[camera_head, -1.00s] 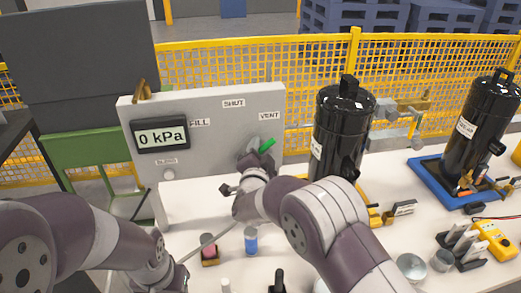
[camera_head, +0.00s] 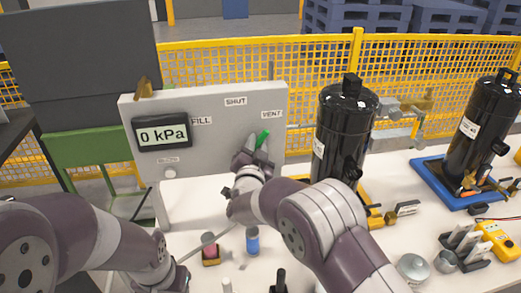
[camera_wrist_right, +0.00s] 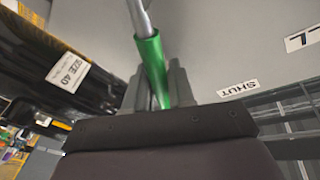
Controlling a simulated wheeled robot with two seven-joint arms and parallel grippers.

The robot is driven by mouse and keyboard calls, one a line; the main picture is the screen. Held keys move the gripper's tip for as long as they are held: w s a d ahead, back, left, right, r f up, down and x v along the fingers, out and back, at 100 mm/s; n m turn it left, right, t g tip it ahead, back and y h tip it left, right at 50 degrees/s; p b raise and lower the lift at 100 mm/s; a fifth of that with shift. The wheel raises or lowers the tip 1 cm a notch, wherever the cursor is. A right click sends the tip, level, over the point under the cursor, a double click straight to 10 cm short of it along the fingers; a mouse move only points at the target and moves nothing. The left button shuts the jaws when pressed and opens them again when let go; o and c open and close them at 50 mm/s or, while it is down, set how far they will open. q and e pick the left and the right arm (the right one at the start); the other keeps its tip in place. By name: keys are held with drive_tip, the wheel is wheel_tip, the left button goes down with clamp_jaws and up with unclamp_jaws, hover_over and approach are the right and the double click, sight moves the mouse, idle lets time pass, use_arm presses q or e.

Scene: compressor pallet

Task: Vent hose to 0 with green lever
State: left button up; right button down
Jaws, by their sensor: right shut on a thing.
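The green lever (camera_head: 263,138) is on the grey panel (camera_head: 215,150), just below the VENT label (camera_head: 272,114), and leans up and slightly right. My right gripper (camera_head: 250,150) is at the lever. In the right wrist view the green grip (camera_wrist_right: 152,68) sits between its fingers (camera_wrist_right: 160,88), which are shut on it. The gauge (camera_head: 162,134) on the panel reads 0 kPa. A thin grey hose (camera_head: 206,243) shows near my left wrist; its ends are hard to see. My left gripper (camera_head: 180,280) is low in the head view, its jaws unclear.
FILL (camera_head: 201,121) and SHUT (camera_head: 235,101) labels are on the panel. A black compressor (camera_head: 342,135) stands right of it, another (camera_head: 480,135) on a blue tray (camera_head: 430,180). A blue cylinder (camera_head: 252,241) and a yellow meter (camera_head: 497,240) are on the white table.

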drive_tip(key=a+n, duration=0.1)
drive_tip(key=n, duration=0.1)
drive_tip(key=a+r+n+t+y+b, duration=0.1)
drive_tip(key=shift+s+n, duration=0.2)
drive_tip(key=shift+n, duration=0.2)
drive_tip(key=shift+s+a+r+n+t+y+b, duration=0.1)
drive_tip(key=shift+a+n+t+y+b, duration=0.15)
drive_tip(key=shift+a+n, duration=0.5)
drive_tip(key=shift+s+a+r+n+t+y+b, duration=0.15)
drive_tip(key=shift+a+n+y, duration=0.15)
drive_tip(key=shift+n, duration=0.85)
drive_tip(key=shift+f, duration=0.1)
drive_tip(key=c, duration=1.1)
unclamp_jaws()
drive_tip(key=shift+o, duration=0.2)
drive_tip(key=b+v, duration=0.2)
drive_tip(key=v, duration=1)
drive_tip(key=shift+s, duration=0.35)
drive_tip(key=shift+a+f, duration=0.1)
